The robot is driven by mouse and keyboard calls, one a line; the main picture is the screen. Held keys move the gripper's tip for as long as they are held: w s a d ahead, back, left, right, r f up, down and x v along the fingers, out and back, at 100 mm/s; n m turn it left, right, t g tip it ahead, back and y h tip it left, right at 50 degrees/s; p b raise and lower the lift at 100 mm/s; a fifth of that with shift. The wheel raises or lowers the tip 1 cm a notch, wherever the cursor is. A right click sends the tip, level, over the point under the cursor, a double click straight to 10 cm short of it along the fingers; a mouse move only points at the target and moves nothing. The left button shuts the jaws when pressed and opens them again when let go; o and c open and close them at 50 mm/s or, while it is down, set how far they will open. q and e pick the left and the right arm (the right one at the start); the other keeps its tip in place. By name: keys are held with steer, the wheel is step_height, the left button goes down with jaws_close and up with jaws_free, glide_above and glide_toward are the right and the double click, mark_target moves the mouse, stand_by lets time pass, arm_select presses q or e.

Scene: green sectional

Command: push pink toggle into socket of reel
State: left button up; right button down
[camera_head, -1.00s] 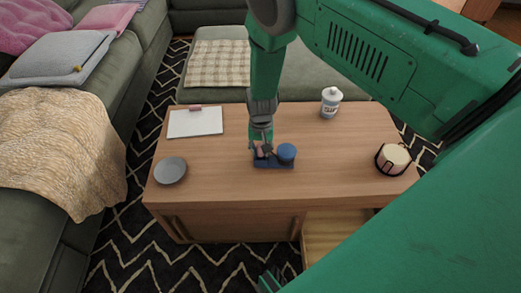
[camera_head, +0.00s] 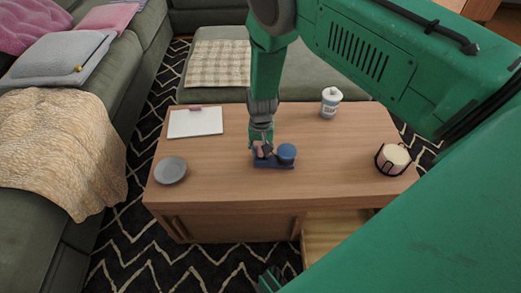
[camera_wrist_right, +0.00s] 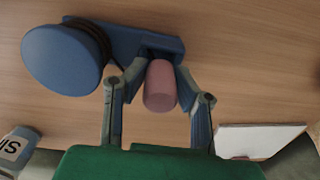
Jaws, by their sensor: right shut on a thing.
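The blue reel (camera_head: 286,152) has a round drum on a flat base (camera_head: 274,165) and lies on the coffee table. The pink toggle (camera_wrist_right: 160,86) is a short cylinder at the end of the base away from the drum. My right gripper (camera_head: 262,152) reaches down from above and is shut on the pink toggle, with one finger on each side in the right wrist view (camera_wrist_right: 160,80). The far end of the toggle meets the base, where the fingers hide the socket; I cannot tell how deep it sits.
On the wooden table (camera_head: 220,182) stand a grey plate (camera_head: 171,170), a white clipboard (camera_head: 195,123), a white bottle (camera_head: 331,103) and a candle in a dark holder (camera_head: 393,158). The wood around the reel is clear. Green sofas (camera_head: 58,250) border the table.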

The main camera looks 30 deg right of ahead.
steer(key=shift+f+b, duration=0.35)
steer(key=shift+f, duration=0.15)
steer(key=shift+r, duration=0.15)
steer(key=shift+r+p, duration=0.4)
steer(key=shift+p, duration=0.05)
steer(key=shift+s, duration=0.1)
stand_by(1.3)
steer(key=shift+f, duration=0.55)
steer(key=shift+r, duration=0.1)
steer(key=shift+r, duration=0.4)
stand_by(0.4)
